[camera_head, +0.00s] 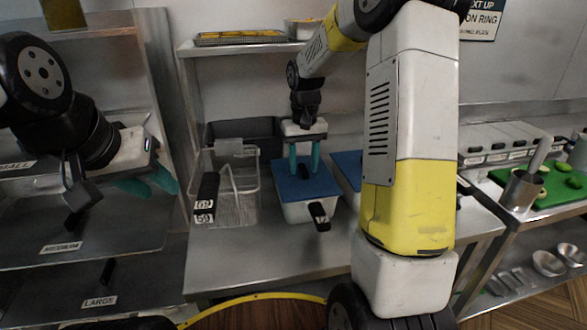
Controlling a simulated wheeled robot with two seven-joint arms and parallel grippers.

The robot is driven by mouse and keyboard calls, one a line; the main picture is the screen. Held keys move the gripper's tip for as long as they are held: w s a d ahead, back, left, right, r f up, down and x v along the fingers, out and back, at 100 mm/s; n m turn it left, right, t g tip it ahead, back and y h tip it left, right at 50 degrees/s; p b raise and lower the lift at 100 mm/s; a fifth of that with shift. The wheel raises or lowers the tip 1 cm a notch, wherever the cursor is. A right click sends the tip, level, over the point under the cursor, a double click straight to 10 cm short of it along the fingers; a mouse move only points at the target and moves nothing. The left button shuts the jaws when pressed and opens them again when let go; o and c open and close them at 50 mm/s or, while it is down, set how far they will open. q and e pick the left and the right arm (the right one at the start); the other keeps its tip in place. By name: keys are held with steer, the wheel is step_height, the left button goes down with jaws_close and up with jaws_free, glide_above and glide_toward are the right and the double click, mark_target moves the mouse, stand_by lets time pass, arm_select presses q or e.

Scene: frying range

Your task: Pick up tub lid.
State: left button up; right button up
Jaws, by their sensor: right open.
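A tub (296,213) with a white body and a blue tub lid (290,183) stands on the steel counter in the middle of the head view. A small black handle (304,172) shows on top of the lid. My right gripper (304,174) points down over the lid with its teal fingers open, one on each side of the handle. I cannot tell whether the fingers touch it. My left gripper (148,188) is at the left, away from the tub, in front of the shelves. Its teal fingers are seen at an angle, and their opening is unclear.
A wire fry basket (238,200) stands left of the tub. A second blue-lidded tub (347,165) is partly hidden behind my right arm. Labelled shelves (125,225) are at the left. A green board (560,187) and metal cup (521,191) are at the right.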

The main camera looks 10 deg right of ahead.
steer(key=shift+f, duration=0.1)
steer(key=shift+c, duration=0.4)
jaws_close()
